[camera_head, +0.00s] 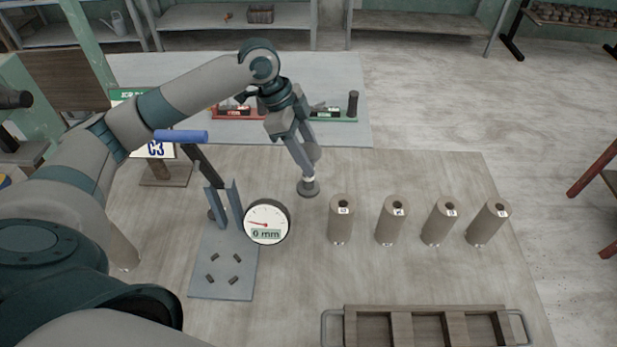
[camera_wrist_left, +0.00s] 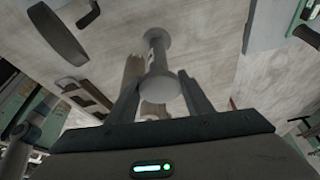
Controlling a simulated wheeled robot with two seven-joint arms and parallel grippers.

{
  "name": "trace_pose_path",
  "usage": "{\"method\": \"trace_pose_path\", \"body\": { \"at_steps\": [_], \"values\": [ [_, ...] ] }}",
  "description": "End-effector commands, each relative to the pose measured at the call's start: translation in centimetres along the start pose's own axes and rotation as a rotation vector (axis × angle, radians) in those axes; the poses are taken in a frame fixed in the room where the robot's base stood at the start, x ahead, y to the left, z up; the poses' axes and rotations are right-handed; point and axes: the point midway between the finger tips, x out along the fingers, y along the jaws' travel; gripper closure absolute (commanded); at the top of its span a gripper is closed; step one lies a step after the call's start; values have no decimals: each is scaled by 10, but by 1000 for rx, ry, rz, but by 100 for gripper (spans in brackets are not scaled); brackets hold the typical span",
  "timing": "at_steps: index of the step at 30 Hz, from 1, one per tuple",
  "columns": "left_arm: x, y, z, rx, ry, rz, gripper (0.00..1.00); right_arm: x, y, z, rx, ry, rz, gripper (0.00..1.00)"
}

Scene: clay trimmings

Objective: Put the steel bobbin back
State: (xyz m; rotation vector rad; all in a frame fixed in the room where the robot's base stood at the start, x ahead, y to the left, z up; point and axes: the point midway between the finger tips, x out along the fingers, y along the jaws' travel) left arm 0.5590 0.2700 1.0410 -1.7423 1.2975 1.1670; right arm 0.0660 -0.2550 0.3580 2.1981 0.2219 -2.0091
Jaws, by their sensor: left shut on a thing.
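The steel bobbin (camera_head: 308,189) is a grey spool with a round flange at each end. It hangs or stands upright at the middle of the table, left of a row of clay-coloured cylinders; I cannot tell whether its lower flange touches the tabletop. My left gripper (camera_head: 304,163) comes down from above and is shut on the bobbin, hiding part of its upper end. In the left wrist view the bobbin (camera_wrist_left: 157,58) points away from between the two fingers of the left gripper (camera_wrist_left: 160,97). My right gripper is not in view.
Several cylinders (camera_head: 391,222) stand right of the bobbin. A dial gauge (camera_head: 266,222) reading 0 mm is on a grey stand (camera_head: 222,284) to the left. A wooden compartment tray (camera_head: 400,326) lies in front. Red (camera_head: 230,113) and green (camera_head: 337,119) racks stand behind.

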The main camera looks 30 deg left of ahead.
Motion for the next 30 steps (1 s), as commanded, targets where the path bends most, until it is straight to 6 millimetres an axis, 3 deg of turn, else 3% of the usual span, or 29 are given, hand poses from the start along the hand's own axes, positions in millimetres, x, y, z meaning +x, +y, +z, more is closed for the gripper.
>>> {"method": "trace_pose_path", "body": {
  "at_steps": [6,19,30],
  "values": [
    [24,0,10,-2,0,0,100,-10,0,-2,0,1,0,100],
    [30,-1,12,-1,2,-1,100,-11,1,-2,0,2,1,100],
    [62,-1,25,0,1,-2,100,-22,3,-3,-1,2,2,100]
  ]
}}
